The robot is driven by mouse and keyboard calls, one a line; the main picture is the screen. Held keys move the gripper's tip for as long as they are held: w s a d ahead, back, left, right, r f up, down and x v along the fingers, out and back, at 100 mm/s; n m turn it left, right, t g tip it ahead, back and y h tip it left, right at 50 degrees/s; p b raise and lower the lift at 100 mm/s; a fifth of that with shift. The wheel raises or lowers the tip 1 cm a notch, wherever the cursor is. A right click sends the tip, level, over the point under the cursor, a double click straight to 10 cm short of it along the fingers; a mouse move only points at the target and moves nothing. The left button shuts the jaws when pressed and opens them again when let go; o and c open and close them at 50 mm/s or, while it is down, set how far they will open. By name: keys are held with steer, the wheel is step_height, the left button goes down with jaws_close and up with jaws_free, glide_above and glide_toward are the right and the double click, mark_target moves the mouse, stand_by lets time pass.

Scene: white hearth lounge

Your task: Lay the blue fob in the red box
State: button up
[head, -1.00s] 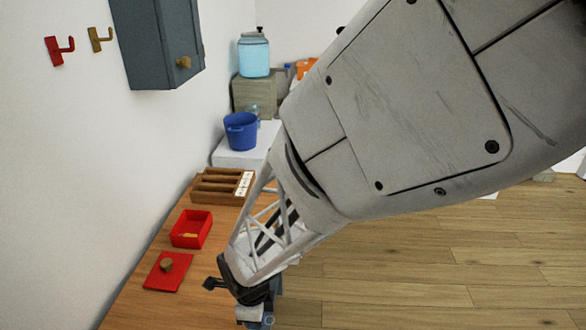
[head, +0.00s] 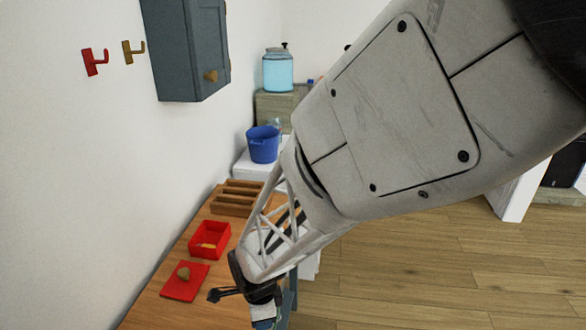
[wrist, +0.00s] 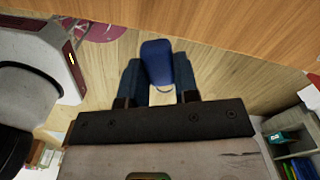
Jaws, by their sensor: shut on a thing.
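The red box (head: 205,254) stands open on the wooden counter, in the left half of the head view. A small yellow-orange thing (head: 207,246) lies inside it. A flat red lid (head: 177,291) with a round wooden knob (head: 184,273) lies in front of the box. My gripper (head: 264,318) is low in the head view, right of the lid and nearer than the box. In the wrist view my gripper (wrist: 158,78) is shut on the blue fob (wrist: 157,60), held between its two dark-blue fingers. The fob is hard to make out in the head view.
A wooden slotted rack (head: 232,201) stands behind the box. Farther back are a blue bucket (head: 263,145) and a drinks dispenser (head: 277,70). A grey wall cabinet (head: 188,50) and two hooks hang above. Open floor lies to the right.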

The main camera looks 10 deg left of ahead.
steer(key=w+a+r+n, duration=0.3)
steer(key=w+a+n, duration=0.4)
steer(key=n, duration=0.8)
steer(key=w+a+r+n, duration=0.3)
steer(key=w+a+n, duration=0.5)
steer(key=n, duration=0.8)
steer(key=w, duration=0.3)
steer(key=shift+a, duration=0.25)
steer(key=shift+w, duration=0.1)
steer(key=w+a+f, duration=0.1)
steer(key=w+a, duration=0.8)
steer(key=w, duration=0.2)
steer(key=shift+w+a+f, duration=0.2)
steer(key=shift+w+a, duration=0.1)
steer(key=shift+a, duration=0.05)
steer(key=shift+w, duration=0.15)
steer(key=shift+w+a+f, duration=0.1)
steer(key=shift+a+f, duration=0.05)
steer(key=shift+f, duration=0.75)
steer(key=shift+w+a+f, duration=0.1)
steer(key=shift+f, duration=0.8)
